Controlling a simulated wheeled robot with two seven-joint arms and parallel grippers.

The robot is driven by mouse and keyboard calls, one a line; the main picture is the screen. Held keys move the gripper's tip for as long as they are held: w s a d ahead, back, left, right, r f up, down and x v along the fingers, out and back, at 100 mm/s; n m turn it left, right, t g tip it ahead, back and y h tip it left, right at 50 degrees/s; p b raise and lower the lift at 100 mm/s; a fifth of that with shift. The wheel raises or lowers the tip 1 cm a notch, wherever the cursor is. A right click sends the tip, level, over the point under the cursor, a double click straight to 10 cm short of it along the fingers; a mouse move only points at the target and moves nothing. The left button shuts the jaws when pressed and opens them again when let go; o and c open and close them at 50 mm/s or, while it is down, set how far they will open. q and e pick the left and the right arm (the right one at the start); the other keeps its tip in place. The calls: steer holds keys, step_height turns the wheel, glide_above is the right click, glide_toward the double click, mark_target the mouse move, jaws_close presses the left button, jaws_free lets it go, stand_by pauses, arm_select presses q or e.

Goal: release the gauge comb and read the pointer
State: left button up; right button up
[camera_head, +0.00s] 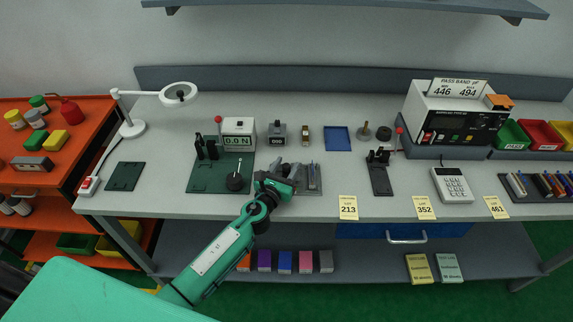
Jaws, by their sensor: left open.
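My left gripper (292,172) reaches in from the lower left and is open above the bench's front part. Its jaws are small in the picture, and I cannot see anything held between them. A grey rack (313,180) with thin upright pieces stands just right of the jaws, partly hidden by them. A dark green plate (205,178) left of the gripper carries black posts (206,150), a round black knob piece and a white force display (238,133) reading 0.0 N. I cannot tell which part is the gauge comb, and no pointer is readable. My right gripper is not in view.
A black fixture with a red-tipped lever (381,170) stands right of centre. A tester box (455,118), a calculator-like keypad (452,185) and coloured bins (545,134) are farther right. A lamp (133,126) stands at left. Yellow cards 213, 352 and 461 line the front edge.

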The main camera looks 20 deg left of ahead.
arm_select(q)
steer(key=shift+w, duration=0.35)
jaws_close()
steer(key=shift+w+d, duration=0.15)
steer(key=shift+d, duration=0.5)
jaws_free()
